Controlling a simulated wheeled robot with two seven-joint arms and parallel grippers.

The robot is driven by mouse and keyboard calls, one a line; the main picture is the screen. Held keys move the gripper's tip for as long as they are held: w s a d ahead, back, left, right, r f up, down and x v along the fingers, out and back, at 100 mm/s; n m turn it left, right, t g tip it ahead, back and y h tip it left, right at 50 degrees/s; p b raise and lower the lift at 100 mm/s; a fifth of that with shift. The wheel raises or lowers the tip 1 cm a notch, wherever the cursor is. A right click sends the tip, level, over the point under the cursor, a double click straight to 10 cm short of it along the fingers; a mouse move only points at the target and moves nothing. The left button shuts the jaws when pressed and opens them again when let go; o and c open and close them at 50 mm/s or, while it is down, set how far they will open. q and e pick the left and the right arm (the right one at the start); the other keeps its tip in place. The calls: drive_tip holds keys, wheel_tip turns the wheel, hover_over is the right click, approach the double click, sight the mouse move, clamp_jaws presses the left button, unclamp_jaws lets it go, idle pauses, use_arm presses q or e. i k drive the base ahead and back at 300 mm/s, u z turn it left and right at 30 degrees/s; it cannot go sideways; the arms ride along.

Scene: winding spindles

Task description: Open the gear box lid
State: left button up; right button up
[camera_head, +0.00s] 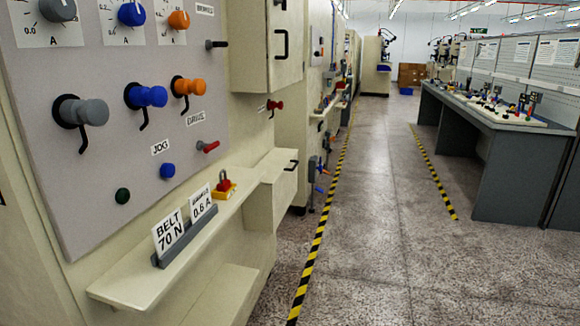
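No box here carries a label I can read as gear box. A cream upper box (248,50) with a black bar handle (282,44) juts from the machine's side, its front face closed. A lower cream box (265,205) sits at the end of the shelf, with a small black handle (291,165) near its top; its top looks closed. I cannot tell which of these has the gear box lid. Neither my left nor my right gripper is in view.
The grey control panel (60,190) with knobs and levers fills the left. A clear aisle (375,220) runs ahead; a workbench (500,160) stands right.

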sight(277, 162)
drive_tip(key=z, duration=0.3)
drive_tip(key=i, duration=0.65)
drive_tip(key=z, duration=0.4)
drive_tip(key=i, duration=1.9)
drive_tip(key=u, duration=0.6)
